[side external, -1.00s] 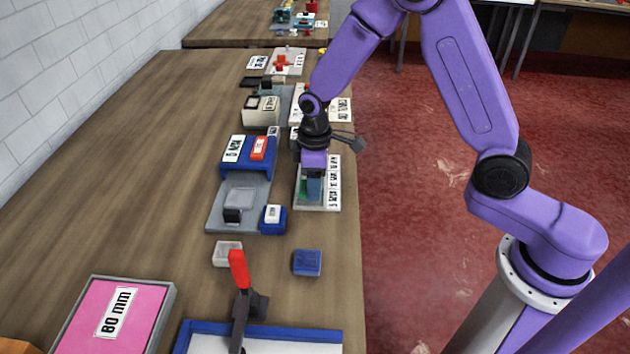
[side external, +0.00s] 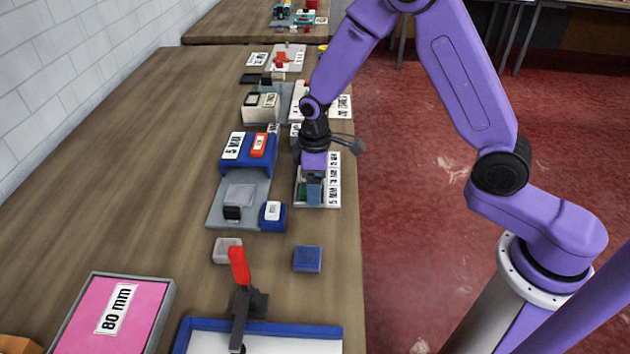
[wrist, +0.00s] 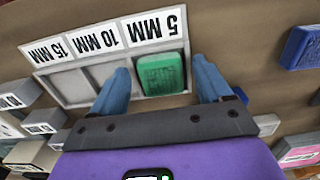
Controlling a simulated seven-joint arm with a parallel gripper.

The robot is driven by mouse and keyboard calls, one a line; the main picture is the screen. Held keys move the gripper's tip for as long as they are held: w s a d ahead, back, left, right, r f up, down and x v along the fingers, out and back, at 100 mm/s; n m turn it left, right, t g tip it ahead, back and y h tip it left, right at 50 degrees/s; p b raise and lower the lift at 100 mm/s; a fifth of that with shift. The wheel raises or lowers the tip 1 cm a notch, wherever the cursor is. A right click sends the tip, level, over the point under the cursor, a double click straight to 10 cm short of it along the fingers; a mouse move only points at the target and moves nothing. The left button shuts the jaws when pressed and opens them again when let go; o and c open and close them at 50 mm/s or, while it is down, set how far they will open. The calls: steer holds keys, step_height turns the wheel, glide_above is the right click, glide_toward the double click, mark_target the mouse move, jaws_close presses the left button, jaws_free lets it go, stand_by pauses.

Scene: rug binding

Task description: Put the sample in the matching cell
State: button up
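A green sample (wrist: 160,73) is in the 5 MM cell of a grey three-cell tray (wrist: 62,88) in the wrist view. The tray's labels read 5 MM, 10 MM and 15 MM, upside down; the 10 MM and 15 MM cells look empty where visible. My gripper (wrist: 162,64) is open, with one blue finger on each side of the sample and narrow gaps showing beside it. In the side external view my gripper (side external: 313,192) is down at the tray (side external: 333,186) near the table's right edge and hides much of the sample.
A blue and grey fixture (side external: 247,158) stands left of the tray. A pink 80 MM box (side external: 85,325) is front left.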

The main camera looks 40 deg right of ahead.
steer(key=shift+r, duration=0.1)
step_height(320, 180, up, 13)
stand_by(0.7)
steer(key=shift+s+r, duration=0.1)
steer(key=s+d+n, duration=0.1)
steer(key=s+d, duration=0.2)
steer(key=s, duration=1.1)
steer(key=s+d+r+n, duration=0.1)
steer(key=s+d+n, duration=0.1)
steer(key=s, duration=1.2)
steer(key=shift+s+d+r+n, duration=0.2)
steer(key=shift+s+d+n, duration=0.1)
steer(key=shift+d, duration=0.4)
